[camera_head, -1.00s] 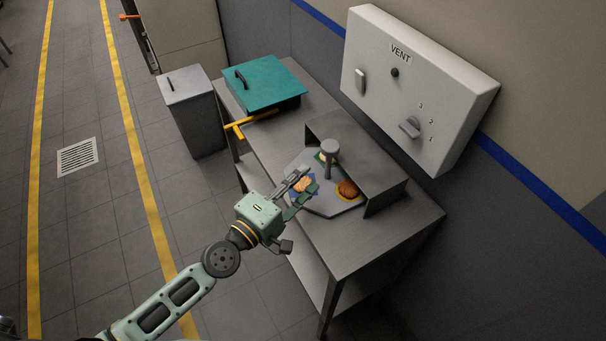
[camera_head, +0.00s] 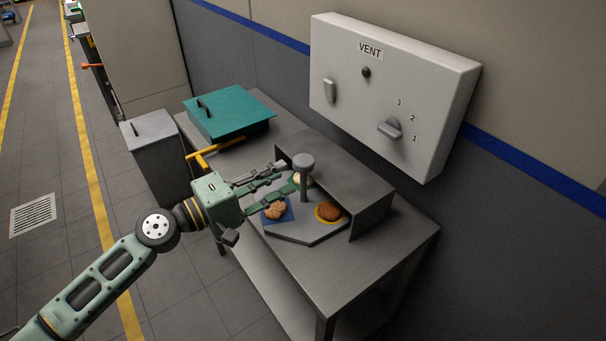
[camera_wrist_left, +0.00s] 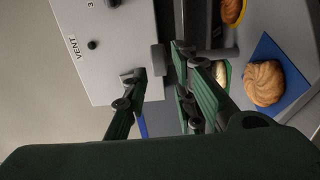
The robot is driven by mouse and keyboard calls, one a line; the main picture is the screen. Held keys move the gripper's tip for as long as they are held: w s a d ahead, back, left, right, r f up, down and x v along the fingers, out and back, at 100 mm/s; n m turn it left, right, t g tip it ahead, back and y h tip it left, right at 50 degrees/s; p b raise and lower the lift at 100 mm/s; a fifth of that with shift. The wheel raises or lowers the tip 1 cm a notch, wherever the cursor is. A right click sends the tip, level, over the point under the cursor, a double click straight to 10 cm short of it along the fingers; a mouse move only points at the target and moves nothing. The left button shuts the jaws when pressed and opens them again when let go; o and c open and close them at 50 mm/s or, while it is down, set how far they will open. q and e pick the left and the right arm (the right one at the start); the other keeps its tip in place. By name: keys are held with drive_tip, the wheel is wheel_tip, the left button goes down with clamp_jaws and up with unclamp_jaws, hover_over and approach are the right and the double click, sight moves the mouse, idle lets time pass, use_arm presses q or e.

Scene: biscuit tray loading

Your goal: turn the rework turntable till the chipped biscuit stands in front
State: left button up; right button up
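The grey turntable (camera_head: 302,232) stands on the metal table, partly under a grey hood. It carries a light brown, uneven biscuit (camera_head: 275,209) on a blue pad, a darker brown biscuit (camera_head: 328,211) on a yellow pad, and a pale one, mostly hidden, which shows in the wrist view (camera_wrist_left: 221,73). I cannot tell which is chipped. A post with a round grey knob (camera_head: 303,161) rises from the turntable. My left gripper (camera_head: 289,178) is open, its fingertips close to the post on its left side; contact is unclear. My right gripper is out of view.
A hood (camera_head: 350,180) covers the turntable's back. A white VENT box (camera_head: 390,95) with a knob and switch hangs on the wall behind. A teal lidded box (camera_head: 230,112) and yellow handle (camera_head: 203,158) are at the table's left. A grey bin (camera_head: 153,155) stands beside it.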

sight(295, 168)
use_arm(q)
drive_tip(key=p+x, duration=0.2)
drive_tip(key=x, duration=0.4)
drive_tip(key=shift+w+d+r, duration=0.15)
drive_tip(key=shift+d, duration=0.05)
drive_tip(key=shift+w+d, duration=0.3)
drive_tip(key=shift+d, duration=0.1)
clamp_jaws()
